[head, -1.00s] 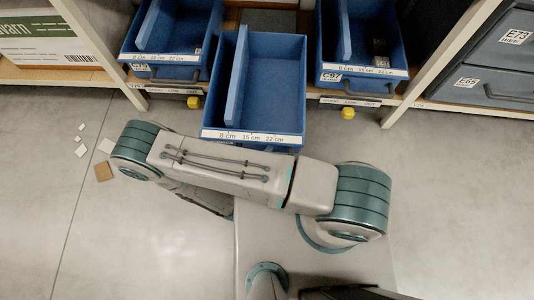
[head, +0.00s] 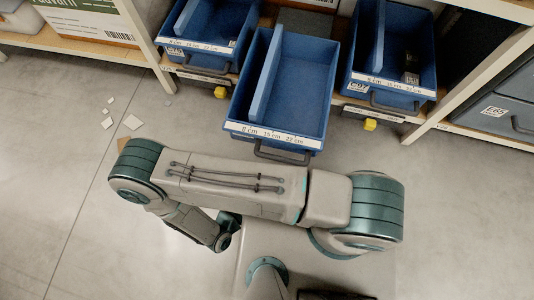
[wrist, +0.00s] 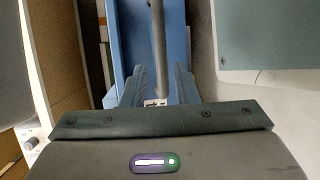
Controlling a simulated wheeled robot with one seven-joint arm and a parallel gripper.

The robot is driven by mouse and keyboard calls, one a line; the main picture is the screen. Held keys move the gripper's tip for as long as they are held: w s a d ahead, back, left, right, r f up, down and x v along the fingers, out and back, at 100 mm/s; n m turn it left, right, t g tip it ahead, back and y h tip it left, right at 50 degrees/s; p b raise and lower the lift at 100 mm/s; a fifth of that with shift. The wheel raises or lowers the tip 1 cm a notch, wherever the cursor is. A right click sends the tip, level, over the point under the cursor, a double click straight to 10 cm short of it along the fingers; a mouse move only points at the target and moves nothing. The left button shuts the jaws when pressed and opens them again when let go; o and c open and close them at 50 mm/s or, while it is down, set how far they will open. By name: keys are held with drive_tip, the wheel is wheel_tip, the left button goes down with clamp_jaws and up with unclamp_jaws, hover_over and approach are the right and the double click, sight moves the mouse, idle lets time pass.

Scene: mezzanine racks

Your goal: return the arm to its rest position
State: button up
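My arm lies folded across the head view in front of the blue drawers, with its forearm tucked back under the upper link. My gripper is hidden in the head view. In the wrist view my gripper (wrist: 159,84) shows two blue-grey fingers standing apart, with no object clearly held between them. Beyond the fingers are a blue surface (wrist: 178,60) and a grey bar (wrist: 158,45); how far they are from the fingertips I cannot tell.
The middle blue drawer (head: 275,139) sticks out from the rack, close to my arm. Other blue drawers flank it, left (head: 205,62) and right (head: 390,83). Small white pieces (head: 132,122) lie on the floor at left. Rack posts stand either side. The left floor is mostly clear.

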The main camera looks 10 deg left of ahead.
drive_tip(key=shift+s+a, duration=0.1)
drive_tip(key=shift+s, duration=0.05)
drive_tip(key=shift+r, duration=0.1)
idle(0.4)
drive_tip(key=w+d+r+m+g+h+p, duration=0.1)
drive_tip(key=w+d+r+m+g+p, duration=0.2)
drive_tip(key=r, duration=0.8)
drive_tip(key=w+r+m+g+h+p, duration=0.1)
drive_tip(key=w+r+m+g+p, duration=0.3)
drive_tip(key=r, duration=0.7)
drive_tip(key=w+d+r+m+g+h+p, duration=0.15)
drive_tip(key=w+r+g+p, duration=0.45)
drive_tip(key=r, duration=0.6)
drive_tip(key=d+r+m+y+p, duration=0.1)
drive_tip(key=d+r+y+p, duration=0.2)
drive_tip(key=r, duration=0.8)
drive_tip(key=d+r+m+t+y+p, duration=0.1)
drive_tip(key=d+r+y+p, duration=0.3)
drive_tip(key=r, duration=0.7)
drive_tip(key=d+r+m+t+y+p, duration=0.1)
drive_tip(key=d+r+m+y+p, duration=0.1)
drive_tip(key=d+r+y+p, duration=0.2)
drive_tip(key=d+r+p, duration=0.3)
drive_tip(key=d+r, duration=0.2)
drive_tip(key=r, duration=0.2)
drive_tip(key=shift+s+m, duration=0.15)
drive_tip(key=shift+m, duration=0.2)
